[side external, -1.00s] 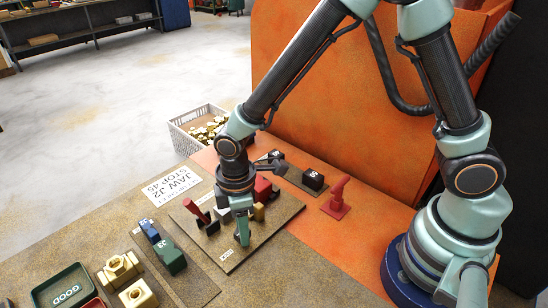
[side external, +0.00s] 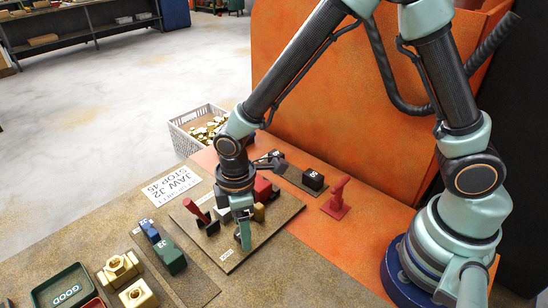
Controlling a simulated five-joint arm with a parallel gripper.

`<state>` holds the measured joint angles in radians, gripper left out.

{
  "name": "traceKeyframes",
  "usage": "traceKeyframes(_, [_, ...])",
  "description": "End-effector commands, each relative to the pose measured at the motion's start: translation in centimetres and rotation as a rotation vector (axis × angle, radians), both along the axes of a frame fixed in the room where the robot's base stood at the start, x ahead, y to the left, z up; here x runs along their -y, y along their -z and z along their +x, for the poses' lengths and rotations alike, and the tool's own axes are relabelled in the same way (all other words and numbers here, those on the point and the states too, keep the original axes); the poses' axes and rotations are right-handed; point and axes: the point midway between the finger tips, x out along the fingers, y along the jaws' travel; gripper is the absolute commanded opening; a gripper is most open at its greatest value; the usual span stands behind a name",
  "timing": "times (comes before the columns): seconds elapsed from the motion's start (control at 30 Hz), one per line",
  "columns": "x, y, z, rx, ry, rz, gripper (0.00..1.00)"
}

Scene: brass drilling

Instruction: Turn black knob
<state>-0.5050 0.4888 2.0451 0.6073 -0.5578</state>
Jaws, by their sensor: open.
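My gripper (side external: 242,238) points down over the brown fixture plate (side external: 234,261). Its jaws are open, with the fingertips low near the plate's front right part. On the plate stand a red-handled lever (side external: 195,211) and a small black part (side external: 212,227) at its foot, left of my gripper. A brass-coloured piece (side external: 259,212) and a red block (side external: 263,188) show just behind my gripper. I cannot pick out the black knob for certain. My gripper hides the middle of the plate, and I cannot tell whether the fingers touch anything.
Blue (side external: 149,231) and green (side external: 172,258) blocks, brass parts (side external: 120,267) and a green GOOD tray (side external: 64,288) lie at left. A crate (side external: 186,137) of brass pieces stands behind.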

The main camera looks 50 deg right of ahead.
Motion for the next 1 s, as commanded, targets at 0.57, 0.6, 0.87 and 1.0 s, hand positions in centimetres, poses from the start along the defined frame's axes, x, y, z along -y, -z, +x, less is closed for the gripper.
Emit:
traceKeyframes(0.57, [-0.1, -9.5, 0.1, 0.006, 0.000, 0.004, 0.70])
traceKeyframes(0.6, [0.0, -10.1, 0.1, 0.005, 0.000, 0.003, 0.70])
traceKeyframes(0.87, [0.0, -12.0, 0.0, 0.002, 0.000, 0.001, 0.70])
traceKeyframes(1.0, [0.0, -12.1, 0.0, 0.000, 0.000, 0.001, 0.70])
